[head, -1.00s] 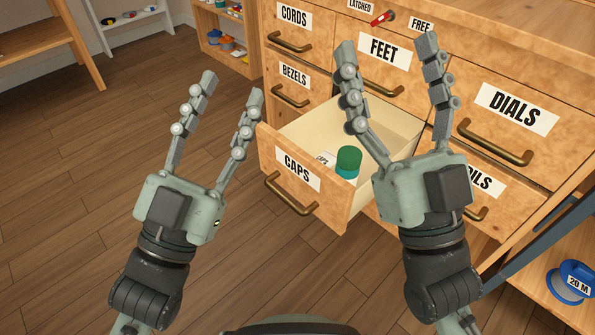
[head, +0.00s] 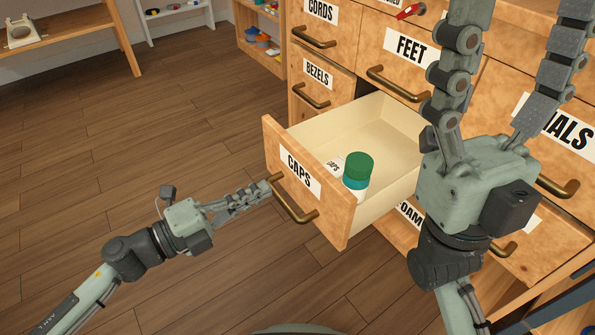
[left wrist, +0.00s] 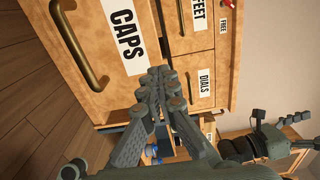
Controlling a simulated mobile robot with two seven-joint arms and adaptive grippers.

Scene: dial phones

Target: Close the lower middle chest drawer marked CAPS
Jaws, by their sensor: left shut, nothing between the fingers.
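The CAPS drawer (head: 303,205) is pulled out of the chest, with a brass handle (head: 290,203) on its front. A bottle with a green cap (head: 357,172) stands inside it. My left gripper (head: 268,185) is shut and empty, its fingertips at the left part of the drawer front near the handle's upper end; I cannot tell whether they touch. In the left wrist view the drawer front (left wrist: 100,95) with its CAPS label lies just beyond the fingers (left wrist: 160,75). My right gripper (head: 510,75) is open with its fingers pointing up, in front of the chest to the right of the drawer.
Other chest drawers marked FEET (head: 405,50), BEZELS (head: 317,80) and CORDS (head: 325,20) are shut around it. A small shelf (head: 262,45) stands left of the chest. The wooden floor (head: 130,150) to the left is clear.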

